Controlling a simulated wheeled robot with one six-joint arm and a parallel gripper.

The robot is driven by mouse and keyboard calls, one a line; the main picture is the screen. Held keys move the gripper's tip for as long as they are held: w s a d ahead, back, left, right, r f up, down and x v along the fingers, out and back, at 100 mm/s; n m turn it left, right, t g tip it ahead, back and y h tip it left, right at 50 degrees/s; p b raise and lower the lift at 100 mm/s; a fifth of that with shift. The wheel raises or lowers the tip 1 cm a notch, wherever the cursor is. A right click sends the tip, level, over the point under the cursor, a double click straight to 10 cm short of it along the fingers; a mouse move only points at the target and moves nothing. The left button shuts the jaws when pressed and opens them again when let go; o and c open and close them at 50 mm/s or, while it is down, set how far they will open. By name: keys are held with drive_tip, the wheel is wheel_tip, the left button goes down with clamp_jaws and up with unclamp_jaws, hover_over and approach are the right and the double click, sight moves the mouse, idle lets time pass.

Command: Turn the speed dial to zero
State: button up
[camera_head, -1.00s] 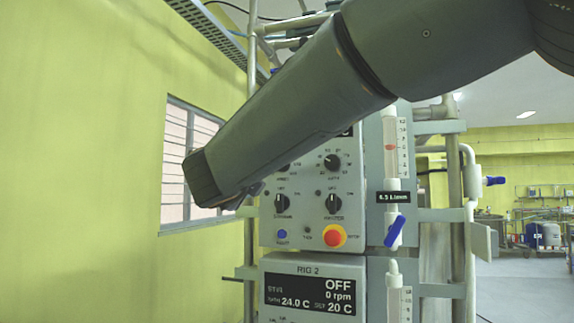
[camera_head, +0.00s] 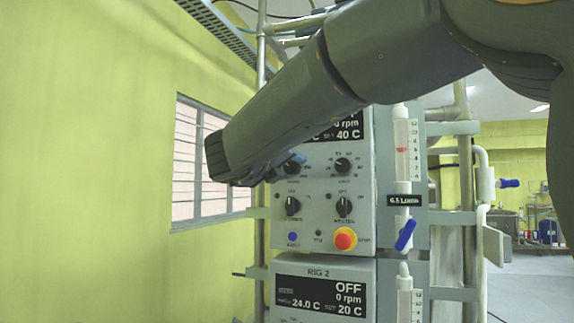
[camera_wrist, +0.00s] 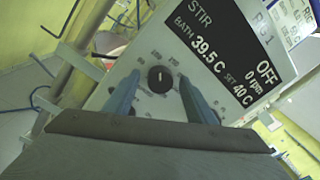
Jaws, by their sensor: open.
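The speed dial (camera_wrist: 160,79) is a round black knob with a white pointer mark on the Rig 1 panel. In the wrist view it sits between the two blue-grey fingers of my gripper (camera_wrist: 159,84), which are open, one on each side. I cannot tell whether they touch it. In the head view my gripper (camera_head: 283,166) reaches the upper left dial position from the left and hides that dial. The Rig 1 display (camera_wrist: 226,48) reads STIR, OFF, 0 rpm, bath 39.5 C, set 40 C.
A second upper dial (camera_head: 342,165) is just right of my gripper. Below are two black switches (camera_head: 291,206) and (camera_head: 344,206), a blue button (camera_head: 292,237) and a red stop button (camera_head: 345,239). A flow tube (camera_head: 402,150) with a blue valve stands to the right.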

drive_tip(key=c, duration=1)
drive_tip(key=shift+c, duration=0.2)
drive_tip(key=n+p, duration=0.1)
drive_tip(key=n, duration=0.3)
drive_tip(key=shift+p, duration=0.4)
drive_tip(key=n+p, duration=0.2)
drive_tip(key=n, duration=0.2)
drive_tip(key=shift+n+p, duration=0.3)
drive_tip(key=shift+n, duration=0.1)
drive_tip(key=n+p, duration=0.4)
drive_tip(key=n, duration=0.1)
drive_tip(key=shift+n+t, duration=0.3)
drive_tip(key=shift+t, duration=0.1)
drive_tip(key=shift+n+y+p, duration=0.3)
drive_tip(key=shift+n+p, duration=1.3)
drive_tip(key=shift+n, duration=0.4)
drive_tip(key=shift+f, duration=0.1)
